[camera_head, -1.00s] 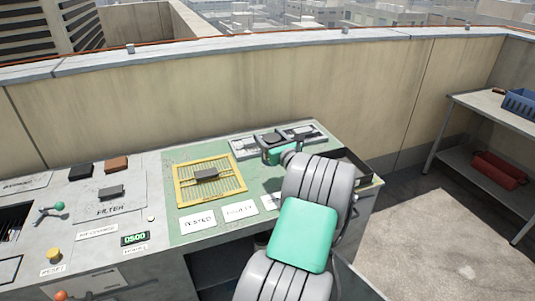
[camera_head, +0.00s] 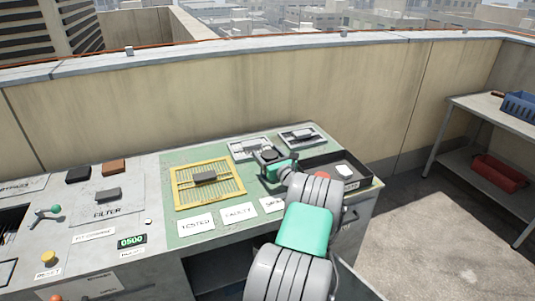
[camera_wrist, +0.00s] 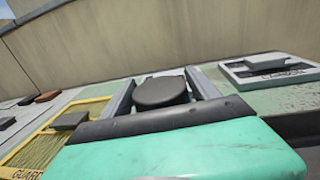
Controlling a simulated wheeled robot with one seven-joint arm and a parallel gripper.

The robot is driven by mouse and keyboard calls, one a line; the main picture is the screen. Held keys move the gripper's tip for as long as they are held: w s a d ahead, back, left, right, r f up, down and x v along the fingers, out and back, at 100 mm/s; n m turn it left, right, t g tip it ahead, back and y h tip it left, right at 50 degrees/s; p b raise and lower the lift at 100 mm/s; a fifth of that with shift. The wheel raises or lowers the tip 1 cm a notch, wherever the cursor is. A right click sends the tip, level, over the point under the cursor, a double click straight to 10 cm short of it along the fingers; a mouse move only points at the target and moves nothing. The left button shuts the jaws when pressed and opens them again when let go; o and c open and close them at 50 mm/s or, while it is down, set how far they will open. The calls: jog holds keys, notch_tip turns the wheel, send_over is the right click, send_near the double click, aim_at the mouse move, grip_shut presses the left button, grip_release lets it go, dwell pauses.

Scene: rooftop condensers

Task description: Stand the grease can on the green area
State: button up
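A dark round can with a flat top (camera_head: 268,155), which I take to be the grease can, is between my gripper's fingers (camera_head: 266,160). In the wrist view the can (camera_wrist: 160,93) sits between the two grey fingers (camera_wrist: 160,90), which appear closed against its sides. Its lower part is hidden, so I cannot tell whether it touches the surface. The green area (camera_head: 253,184) covers the right part of the worktop, below my gripper. It carries a yellow frame and grey-framed pieces.
A yellow guard frame (camera_head: 183,197) lies left of my gripper. Grey frames (camera_head: 237,152) lie behind it. A black tray (camera_head: 366,178) holding a white item is to the right. White label cards (camera_head: 196,224) line the front. A parapet wall (camera_head: 200,100) stands behind.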

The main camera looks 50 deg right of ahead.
jog(key=o, duration=0.3)
jog(key=shift+r, duration=0.1)
jog(key=shift+s+r, duration=0.15)
jog(key=v, duration=1.1)
jog(key=shift+s+a, duration=0.25)
jog(key=shift+s, duration=0.05)
